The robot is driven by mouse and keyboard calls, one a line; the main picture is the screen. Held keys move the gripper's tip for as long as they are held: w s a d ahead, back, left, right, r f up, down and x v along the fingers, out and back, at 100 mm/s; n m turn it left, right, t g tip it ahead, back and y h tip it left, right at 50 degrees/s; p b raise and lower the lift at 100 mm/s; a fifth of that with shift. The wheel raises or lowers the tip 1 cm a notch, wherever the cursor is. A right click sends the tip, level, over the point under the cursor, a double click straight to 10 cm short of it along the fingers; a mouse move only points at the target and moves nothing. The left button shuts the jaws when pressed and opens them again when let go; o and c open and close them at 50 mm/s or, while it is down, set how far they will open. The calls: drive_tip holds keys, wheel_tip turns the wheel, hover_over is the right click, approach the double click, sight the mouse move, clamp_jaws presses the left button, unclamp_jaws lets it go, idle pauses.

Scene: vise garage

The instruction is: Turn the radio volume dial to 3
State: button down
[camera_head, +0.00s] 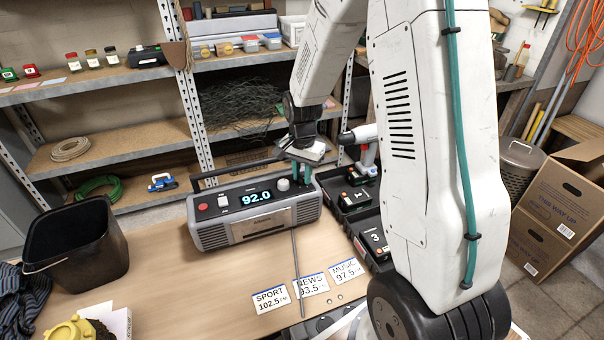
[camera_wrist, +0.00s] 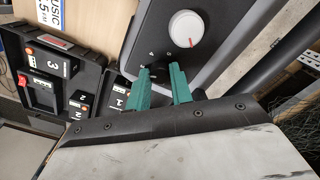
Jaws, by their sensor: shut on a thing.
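The grey radio (camera_head: 260,213) stands on the wooden table with its display (camera_head: 257,197) reading 92.0. A white round knob (camera_head: 283,184) is on its top panel; the wrist view shows this knob (camera_wrist: 186,29) with a red mark. My gripper (camera_head: 302,178) reaches down beside the white knob, at the radio's right end. In the wrist view my green fingers (camera_wrist: 160,74) are shut on a small dark dial (camera_wrist: 160,81), seemingly the volume dial. The fingers hide most of it, so its pointer and setting cannot be read. Small pale scale marks show near it.
An open black case (camera_head: 360,218) with numbered boxes lies right of the radio. SPORT (camera_head: 270,299), NEWS (camera_head: 311,285) and MUSIC (camera_head: 346,271) cards lie in front, with a thin antenna-like rod near them. A black bin (camera_head: 75,245) stands at left. Shelves rise behind.

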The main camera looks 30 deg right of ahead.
sight(302, 177)
drive_tip(key=shift+m, duration=0.3)
drive_tip(key=c, duration=1.2)
unclamp_jaws()
drive_tip(key=shift+c, duration=0.2)
wheel_tip(302, 177, up, 8)
drive_tip(key=shift+f, duration=0.1)
